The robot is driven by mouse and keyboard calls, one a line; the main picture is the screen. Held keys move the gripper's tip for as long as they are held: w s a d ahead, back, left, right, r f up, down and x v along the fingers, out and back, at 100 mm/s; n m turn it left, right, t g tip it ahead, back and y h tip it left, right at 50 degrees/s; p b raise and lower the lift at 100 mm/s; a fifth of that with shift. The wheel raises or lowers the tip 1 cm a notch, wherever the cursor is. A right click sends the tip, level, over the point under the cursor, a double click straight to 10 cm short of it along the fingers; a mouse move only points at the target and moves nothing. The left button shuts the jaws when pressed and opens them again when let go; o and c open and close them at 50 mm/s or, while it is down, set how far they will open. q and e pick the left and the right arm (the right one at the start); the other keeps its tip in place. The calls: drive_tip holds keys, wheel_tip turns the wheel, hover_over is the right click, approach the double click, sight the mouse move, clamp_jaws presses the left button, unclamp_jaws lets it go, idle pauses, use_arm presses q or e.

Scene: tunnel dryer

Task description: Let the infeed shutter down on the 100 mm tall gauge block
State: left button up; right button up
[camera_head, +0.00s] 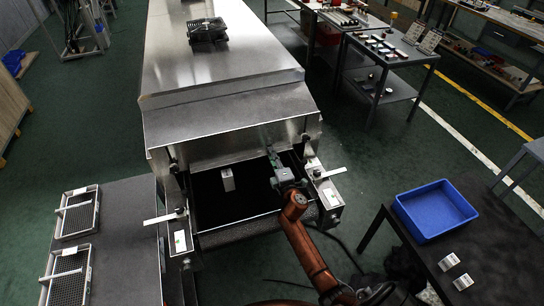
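The infeed shutter looks like the steel panel (225,147) across the dryer's front, with its lower edge above the dark infeed opening. A small pale gauge block (227,180) stands upright in the opening, left of my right gripper. A gap appears between the block's top and the panel edge, but its size is hard to judge from above. My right gripper (274,163) is at the panel's lower edge, right of centre, at what may be a handle. Its fingers are small and dark, so its grip is unclear. My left gripper is out of view.
White flat arms stick out from the left (162,218) and right (330,173) side brackets. A table with wire trays (77,214) stands at left. A dark table at right holds a blue bin (435,210) and two pale blocks (449,262). Green floor lies between dryer and right table.

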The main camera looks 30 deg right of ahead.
drive_tip(key=shift+w, duration=0.1)
drive_tip(key=shift+c, duration=0.3)
clamp_jaws()
idle(0.4)
